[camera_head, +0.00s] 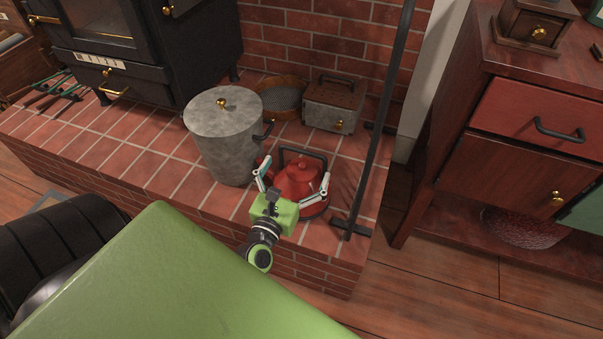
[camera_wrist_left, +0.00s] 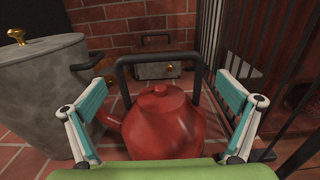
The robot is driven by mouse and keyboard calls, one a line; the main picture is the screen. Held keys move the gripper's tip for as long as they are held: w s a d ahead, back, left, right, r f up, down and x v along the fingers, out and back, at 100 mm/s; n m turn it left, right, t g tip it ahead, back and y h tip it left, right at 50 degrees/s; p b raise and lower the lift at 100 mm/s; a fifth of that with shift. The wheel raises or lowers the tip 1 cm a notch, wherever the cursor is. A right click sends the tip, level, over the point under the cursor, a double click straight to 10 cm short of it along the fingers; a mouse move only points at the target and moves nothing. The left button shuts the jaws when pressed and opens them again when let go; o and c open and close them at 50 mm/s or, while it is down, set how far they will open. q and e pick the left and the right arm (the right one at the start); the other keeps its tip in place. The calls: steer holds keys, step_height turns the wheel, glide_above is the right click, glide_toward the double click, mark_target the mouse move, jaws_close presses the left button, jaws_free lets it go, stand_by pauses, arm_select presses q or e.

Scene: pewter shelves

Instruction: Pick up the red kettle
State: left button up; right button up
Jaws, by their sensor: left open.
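The red kettle (camera_head: 299,182) stands upright on the brick hearth, with a dark arched handle over its lid. It also shows large in the left wrist view (camera_wrist_left: 163,125), between the fingers and close in front of the palm. My left gripper (camera_head: 292,178) is open, its two fingers spread to the left and right of the kettle. In the wrist view the left finger is close to the spout side; whether it touches I cannot tell. The palm hides the kettle's lower part there. My right gripper is not in view.
A large grey lidded pot (camera_head: 222,137) stands just left of the kettle. A grey metal box (camera_head: 333,104) and a round sieve (camera_head: 277,97) sit behind. A black iron bar (camera_head: 377,120) rises at right. A black stove (camera_head: 150,45) stands at back left, a red cabinet (camera_head: 520,150) at right.

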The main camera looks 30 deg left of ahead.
mark_target(302, 153)
arm_select(q)
steer(key=x, duration=0.4)
steer(key=shift+w+a, duration=0.1)
steer(key=shift+w, duration=0.2)
steer(key=shift+r, duration=0.1)
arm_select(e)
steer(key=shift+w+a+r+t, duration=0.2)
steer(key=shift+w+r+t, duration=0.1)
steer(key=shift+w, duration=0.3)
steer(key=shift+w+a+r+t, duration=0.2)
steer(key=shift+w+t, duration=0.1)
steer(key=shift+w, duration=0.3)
arm_select(q)
steer(key=c, duration=1.8)
steer(key=shift+o, duration=0.2)
steer(key=shift+r, duration=0.2)
